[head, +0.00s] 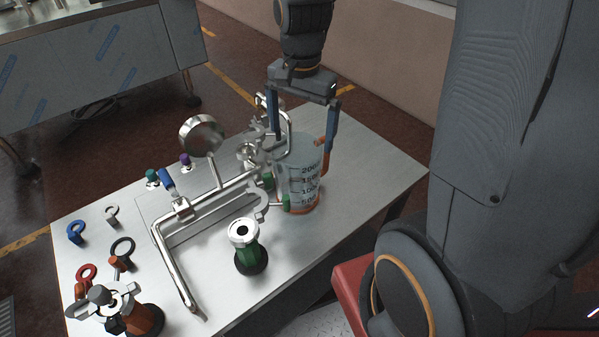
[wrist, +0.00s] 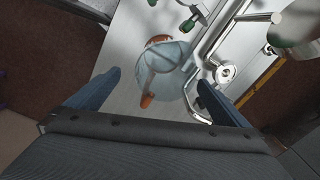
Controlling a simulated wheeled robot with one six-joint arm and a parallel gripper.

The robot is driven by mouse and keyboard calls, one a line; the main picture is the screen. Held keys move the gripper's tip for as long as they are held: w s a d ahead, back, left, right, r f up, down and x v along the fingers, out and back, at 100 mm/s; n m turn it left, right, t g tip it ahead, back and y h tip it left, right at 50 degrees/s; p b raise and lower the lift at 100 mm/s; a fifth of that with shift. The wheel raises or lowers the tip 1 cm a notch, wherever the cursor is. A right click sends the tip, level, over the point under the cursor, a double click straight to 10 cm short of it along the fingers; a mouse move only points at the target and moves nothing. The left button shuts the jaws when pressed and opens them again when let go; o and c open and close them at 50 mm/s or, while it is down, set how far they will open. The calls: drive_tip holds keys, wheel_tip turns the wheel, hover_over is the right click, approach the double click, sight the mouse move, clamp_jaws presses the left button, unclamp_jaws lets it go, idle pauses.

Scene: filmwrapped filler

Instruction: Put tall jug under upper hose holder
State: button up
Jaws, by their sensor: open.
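The tall jug (head: 303,180) is clear, with dark volume marks and an orange handle. It stands upright on the metal table beside the pipe frame. In the wrist view the jug (wrist: 168,62) is seen from above, its orange handle (wrist: 147,99) towards the gripper. My gripper (head: 305,140) is open, with one blue finger on each side of the jug's upper part in the head view. In the wrist view its fingertips (wrist: 158,80) are apart, and I cannot tell whether they touch the jug. The silver hose holders (head: 258,200) are on the frame just left of the jug; the upper one is partly hidden.
The metal table (head: 345,235) is clear at its right end. The pipe frame (head: 160,245) with a round gauge (head: 202,135) fills the middle. A green-bodied fitting (head: 249,250) stands in front. An orange-bodied valve (head: 140,317) and several coloured rings lie at left.

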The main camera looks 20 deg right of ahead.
drive_tip(key=shift+w+r+m, duration=0.1)
drive_tip(key=shift+w+m, duration=0.8)
drive_tip(key=shift+m, duration=0.3)
drive_tip(key=shift+f, duration=0.3)
wheel_tip(320, 180, down, 15)
drive_tip(key=p, duration=0.3)
drive_tip(key=shift+r, duration=0.1)
drive_tip(key=shift+c, duration=0.3)
drive_tip(key=c, duration=0.9)
drive_tip(key=shift+o, duration=0.2)
